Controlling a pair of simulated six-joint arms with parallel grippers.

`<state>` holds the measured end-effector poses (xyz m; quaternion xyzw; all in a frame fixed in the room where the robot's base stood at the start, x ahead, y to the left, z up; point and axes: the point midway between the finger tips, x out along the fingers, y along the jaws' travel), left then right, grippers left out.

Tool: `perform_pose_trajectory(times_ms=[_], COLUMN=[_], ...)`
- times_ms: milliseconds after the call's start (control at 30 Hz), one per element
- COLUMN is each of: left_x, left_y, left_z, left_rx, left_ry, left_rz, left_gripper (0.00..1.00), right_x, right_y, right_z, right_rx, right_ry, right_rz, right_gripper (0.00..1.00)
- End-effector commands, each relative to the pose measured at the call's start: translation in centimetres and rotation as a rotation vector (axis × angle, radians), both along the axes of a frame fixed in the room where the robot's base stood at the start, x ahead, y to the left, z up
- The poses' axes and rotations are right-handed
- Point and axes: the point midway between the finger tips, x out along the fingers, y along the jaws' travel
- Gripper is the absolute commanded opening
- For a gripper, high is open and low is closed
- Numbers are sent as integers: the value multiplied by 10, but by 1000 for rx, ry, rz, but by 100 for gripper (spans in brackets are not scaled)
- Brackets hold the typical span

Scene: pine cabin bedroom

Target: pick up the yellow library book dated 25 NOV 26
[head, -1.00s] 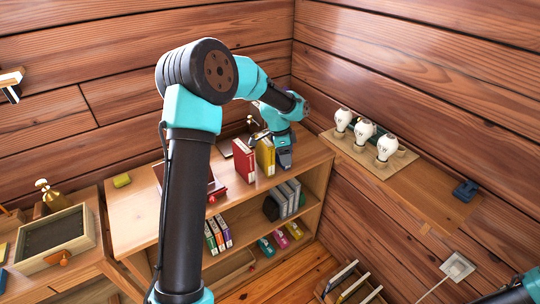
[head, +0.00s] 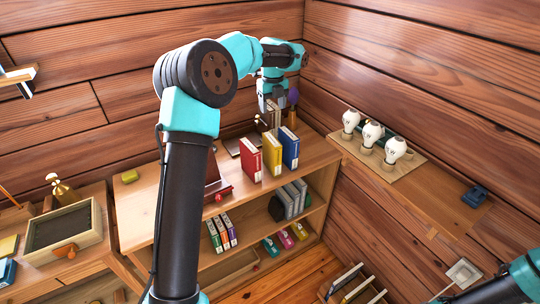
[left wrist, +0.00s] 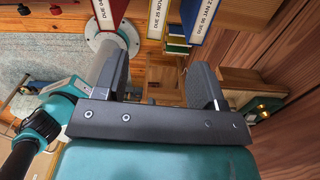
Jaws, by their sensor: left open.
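The yellow book (head: 272,154) stands upright on the shelf top between the red book (head: 250,160) and the blue book (head: 290,149). My left gripper (head: 270,104) is open above and behind the books. In the wrist view its fingers (left wrist: 160,85) have no book between them. My right gripper is out of view.
The bookcase (head: 150,200) stands against the wall, with more books (head: 222,232) on its lower shelf. Three white bulbs (head: 372,135) stand on a board at the right. A dark red object (head: 217,185) lies left of the red book. A tray (head: 62,232) is at far left.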

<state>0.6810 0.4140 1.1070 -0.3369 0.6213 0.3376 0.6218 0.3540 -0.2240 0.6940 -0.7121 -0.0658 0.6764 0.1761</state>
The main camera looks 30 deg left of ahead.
Motion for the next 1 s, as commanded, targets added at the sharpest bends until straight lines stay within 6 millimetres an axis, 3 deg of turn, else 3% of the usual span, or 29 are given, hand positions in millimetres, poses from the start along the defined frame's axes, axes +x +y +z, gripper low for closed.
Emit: perform_pose_trajectory(times_ms=[267,800,1000], left_x=[0,-1,0], left_y=[0,0,0], left_z=[-9,-98,-120], left_rx=[-1,-1,-1], left_ry=[3,4,1], left_rz=[1,2,2], left_gripper=[64,64,64], right_x=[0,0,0], right_y=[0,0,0], right_z=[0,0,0], right_rx=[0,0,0], right_ry=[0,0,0], right_rz=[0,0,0], right_gripper=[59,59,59])
